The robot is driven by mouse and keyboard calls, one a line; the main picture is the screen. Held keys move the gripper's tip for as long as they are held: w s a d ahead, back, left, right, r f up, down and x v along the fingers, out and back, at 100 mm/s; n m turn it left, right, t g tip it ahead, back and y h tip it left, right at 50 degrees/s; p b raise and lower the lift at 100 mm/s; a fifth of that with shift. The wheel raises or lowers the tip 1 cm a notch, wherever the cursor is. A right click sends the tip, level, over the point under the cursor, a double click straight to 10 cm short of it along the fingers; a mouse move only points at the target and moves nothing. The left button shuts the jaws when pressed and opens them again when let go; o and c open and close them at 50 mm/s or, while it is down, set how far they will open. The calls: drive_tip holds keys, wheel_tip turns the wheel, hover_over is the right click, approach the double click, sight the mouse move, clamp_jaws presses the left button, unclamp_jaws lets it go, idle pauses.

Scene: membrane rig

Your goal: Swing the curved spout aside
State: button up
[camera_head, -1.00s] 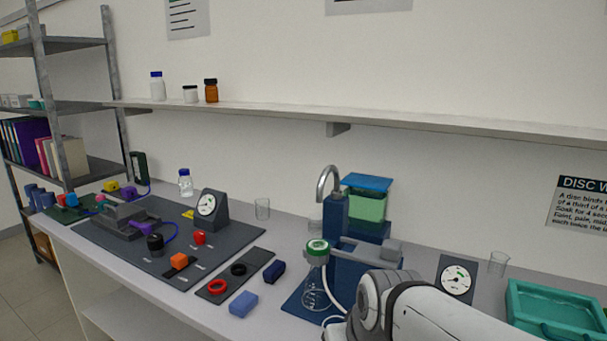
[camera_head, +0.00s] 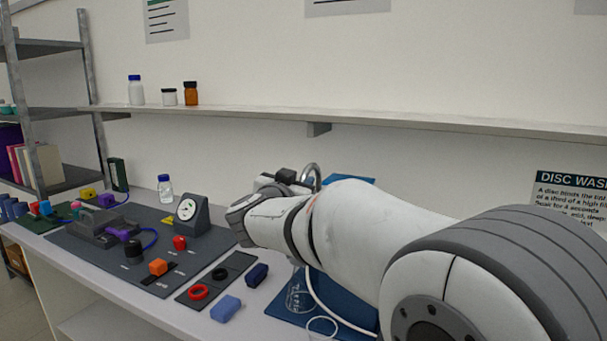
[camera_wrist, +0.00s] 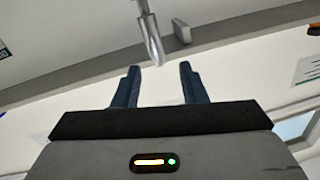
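The curved metal spout (camera_head: 309,172) shows as a small arch in the head view, just right of my wrist. Its lower part is hidden behind my arm. In the wrist view the spout's shiny tube (camera_wrist: 150,38) hangs down from the top, its tip just beyond and roughly between my fingertips. My gripper (camera_wrist: 160,82) is open, with two dark blue fingers apart and nothing held between them. I cannot tell the exact depth between fingers and spout. In the head view my fingers are not clearly visible.
The blue base plate (camera_head: 345,312) and glassware are partly behind my arm. A gauge (camera_head: 188,211), blue block (camera_head: 226,308), dark blue block (camera_head: 257,275) and red ring (camera_head: 198,292) lie left on the bench. A wall shelf (camera_head: 400,126) runs above.

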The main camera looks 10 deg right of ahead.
sight(305, 172)
drive_tip(key=x, duration=0.7)
drive_tip(key=shift+w+d, duration=0.3)
drive_tip(key=shift+s, duration=0.1)
drive_tip(key=c, duration=0.8)
clamp_jaws()
drive_tip(key=shift+a, duration=0.3)
drive_tip(key=shift+d+r+p, duration=0.1)
drive_tip(key=shift+d+p, duration=0.2)
